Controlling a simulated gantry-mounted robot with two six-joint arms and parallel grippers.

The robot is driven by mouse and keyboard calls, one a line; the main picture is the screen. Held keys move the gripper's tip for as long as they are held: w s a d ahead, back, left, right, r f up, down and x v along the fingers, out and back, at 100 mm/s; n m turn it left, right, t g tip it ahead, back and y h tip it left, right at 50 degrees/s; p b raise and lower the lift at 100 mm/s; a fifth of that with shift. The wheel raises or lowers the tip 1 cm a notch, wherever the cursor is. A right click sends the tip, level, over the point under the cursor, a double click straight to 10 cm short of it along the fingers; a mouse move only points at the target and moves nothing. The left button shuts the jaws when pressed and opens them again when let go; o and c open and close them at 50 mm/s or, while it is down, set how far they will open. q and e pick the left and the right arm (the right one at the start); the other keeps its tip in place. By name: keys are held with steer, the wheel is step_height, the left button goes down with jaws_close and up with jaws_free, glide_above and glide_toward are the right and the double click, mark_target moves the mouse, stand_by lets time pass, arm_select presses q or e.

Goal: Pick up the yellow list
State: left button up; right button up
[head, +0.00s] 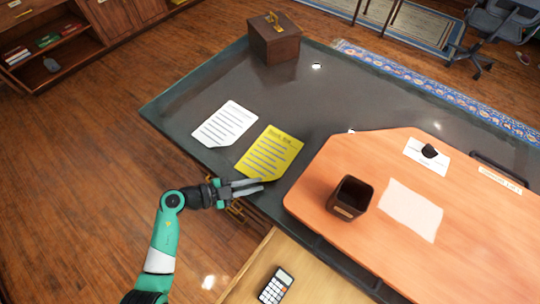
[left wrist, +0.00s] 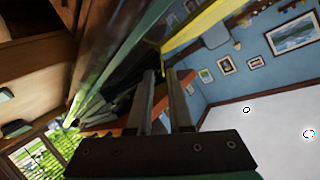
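The yellow list (head: 269,151) is a yellow sheet with dark writing. It lies on the dark desk top near the front edge, beside a white sheet. My left gripper (head: 261,185) is just in front of the list, at the desk's front edge, with its fingers pointing right. Its two fingers are apart, with a gap between them. In the left wrist view, the yellow list (left wrist: 192,27) shows as a slanted strip beyond the fingertips (left wrist: 161,76). I cannot tell whether they touch it. My right gripper is in neither view.
A white written sheet (head: 225,124) lies left of the list. An orange board (head: 408,235) to the right bears a dark cup (head: 350,198) and papers. A brown box (head: 274,40) stands at the back. A calculator (head: 276,286) lies on a lower wooden surface in front.

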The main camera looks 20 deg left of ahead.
mark_target(267, 181)
arm_select(q)
steer(key=b+x, duration=0.2)
steer(key=x, duration=0.2)
steer(key=shift+w+d+r+b, duration=0.1)
steer(key=shift+w+d+b, duration=0.15)
steer(key=shift+b, duration=0.15)
steer(key=shift+w+d, duration=0.1)
steer(key=shift+w, duration=0.05)
steer(key=shift+r, duration=0.1)
jaws_close()
steer(key=shift+r, duration=0.1)
